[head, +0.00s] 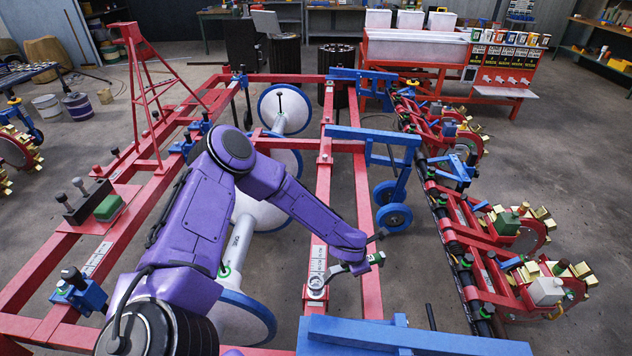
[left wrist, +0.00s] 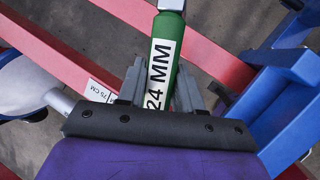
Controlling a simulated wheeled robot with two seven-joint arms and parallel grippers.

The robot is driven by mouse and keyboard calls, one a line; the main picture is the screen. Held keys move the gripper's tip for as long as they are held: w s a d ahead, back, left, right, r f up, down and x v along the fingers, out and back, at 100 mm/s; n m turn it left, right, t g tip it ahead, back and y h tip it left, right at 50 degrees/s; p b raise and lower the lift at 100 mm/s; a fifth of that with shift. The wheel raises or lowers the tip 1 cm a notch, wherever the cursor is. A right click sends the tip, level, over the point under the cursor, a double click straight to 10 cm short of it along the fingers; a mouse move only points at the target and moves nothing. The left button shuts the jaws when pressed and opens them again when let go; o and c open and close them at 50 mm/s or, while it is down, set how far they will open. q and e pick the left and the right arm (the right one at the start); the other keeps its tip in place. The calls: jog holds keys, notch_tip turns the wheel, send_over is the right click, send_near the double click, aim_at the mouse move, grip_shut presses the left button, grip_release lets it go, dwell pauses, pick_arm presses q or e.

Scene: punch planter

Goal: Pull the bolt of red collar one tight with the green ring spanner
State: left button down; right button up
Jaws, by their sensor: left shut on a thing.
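My left gripper (head: 364,263) is over the red beam in the middle of the frame. It is shut on the green ring spanner (head: 377,259). In the left wrist view the spanner's green handle (left wrist: 168,38), marked 24 MM, lies between the two grey fingers of the gripper (left wrist: 158,88). In the head view the spanner's grey ring end (head: 316,284) is low over a red collar (head: 312,305) on the beam. I cannot tell whether the ring is around the bolt or only above it. The bolt itself is hidden. My right gripper is not in view.
A blue bar (head: 420,338) crosses close in front of the collar. A blue bracket with wheels (head: 394,216) stands right of the beam. White discs with blue rims (head: 240,318) sit to the left under my arm. Red planter units (head: 510,228) line the right.

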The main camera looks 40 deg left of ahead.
pick_arm(q)
jog(key=shift+w+f, duration=0.1)
dwell(0.6)
jog(key=shift+f+b, duration=0.35)
jog(key=shift+b, duration=0.05)
jog(key=shift+f+b, duration=1.05)
jog(key=shift+f, duration=0.1)
jog(key=s+d+m+h+p, duration=0.3)
jog(key=s+d+m, duration=0.2)
jog(key=m, duration=0.1)
jog(key=shift+g, duration=0.3)
dwell(0.6)
jog(key=shift+s+r, duration=0.15)
jog(key=shift+r, duration=0.05)
